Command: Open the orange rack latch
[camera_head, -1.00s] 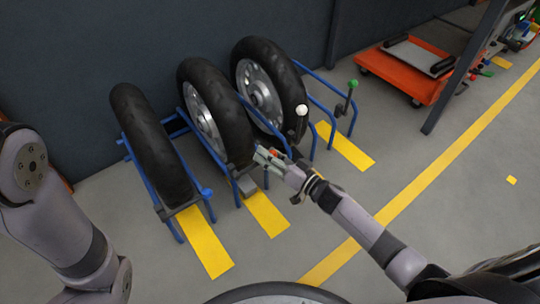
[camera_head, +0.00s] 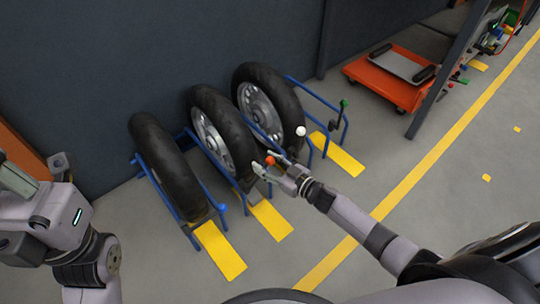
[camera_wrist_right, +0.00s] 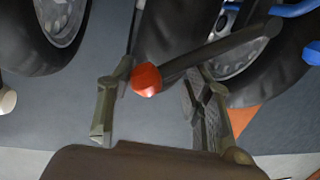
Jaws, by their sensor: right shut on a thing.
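The orange rack latch is a dark lever with a round orange knob (camera_head: 270,160), in front of the middle wheel in the head view. In the right wrist view its knob (camera_wrist_right: 147,80) lies between the two fingers and the dark lever runs up to the right. My right gripper (camera_head: 268,171) is shut on the latch near its knob. The contact itself is hard to see. The blue rack (camera_head: 210,192) holds three upright wheels. My left gripper (camera_head: 16,182) is partly in view at the left edge, away from the rack; its jaws do not show clearly.
A white knob (camera_head: 300,131), a green knob (camera_head: 343,103) and a blue knob (camera_head: 223,209) mark other latches on the rack. An orange cart (camera_head: 390,84) stands at the back right beside a dark post. Open floor with yellow stripes lies in front.

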